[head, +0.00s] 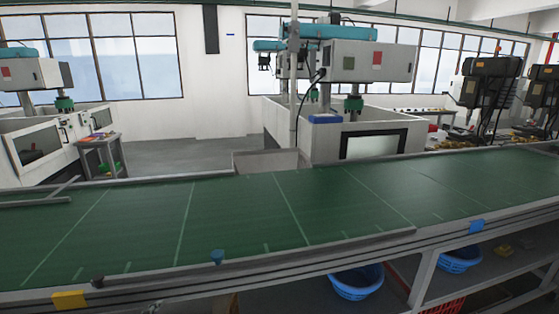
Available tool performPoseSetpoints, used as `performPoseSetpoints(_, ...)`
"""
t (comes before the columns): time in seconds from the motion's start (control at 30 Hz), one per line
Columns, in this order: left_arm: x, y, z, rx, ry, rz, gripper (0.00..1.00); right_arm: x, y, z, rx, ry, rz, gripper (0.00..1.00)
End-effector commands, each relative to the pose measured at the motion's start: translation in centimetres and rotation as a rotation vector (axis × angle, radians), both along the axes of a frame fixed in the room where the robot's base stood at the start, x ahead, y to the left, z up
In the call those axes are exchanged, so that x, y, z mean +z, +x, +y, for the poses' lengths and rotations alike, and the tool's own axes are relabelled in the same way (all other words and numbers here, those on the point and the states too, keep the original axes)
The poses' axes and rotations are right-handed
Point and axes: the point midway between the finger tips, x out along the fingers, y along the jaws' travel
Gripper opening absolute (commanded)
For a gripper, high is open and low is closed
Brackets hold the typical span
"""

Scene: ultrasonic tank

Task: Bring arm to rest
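Neither of my grippers shows in the head view, and no part of my arms can be made out for sure. The green conveyor belt (240,210) runs across the view in front of me. Its top is bare apart from pale cross lines. No object is seen held.
A metal rail (300,255) edges the near side of the belt. Blue baskets (355,282) (459,259) sit on a shelf below. Behind the belt stand a white machine tank (310,135), a second machine (35,145) at left and a small grey table (100,150).

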Motion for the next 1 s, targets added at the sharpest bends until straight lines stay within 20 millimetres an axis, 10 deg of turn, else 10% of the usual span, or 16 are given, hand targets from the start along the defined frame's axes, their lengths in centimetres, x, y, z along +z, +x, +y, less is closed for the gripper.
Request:
performPoseSetpoints(0.2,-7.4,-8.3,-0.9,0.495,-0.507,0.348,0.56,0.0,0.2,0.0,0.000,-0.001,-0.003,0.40)
performPoseSetpoints(0.43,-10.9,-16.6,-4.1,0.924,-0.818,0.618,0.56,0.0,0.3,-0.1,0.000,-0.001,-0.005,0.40)
performPoseSetpoints(0.77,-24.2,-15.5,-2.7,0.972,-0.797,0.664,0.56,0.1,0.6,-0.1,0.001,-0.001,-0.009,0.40)
performPoseSetpoints(1.0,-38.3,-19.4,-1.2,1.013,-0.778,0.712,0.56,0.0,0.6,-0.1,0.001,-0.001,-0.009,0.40)
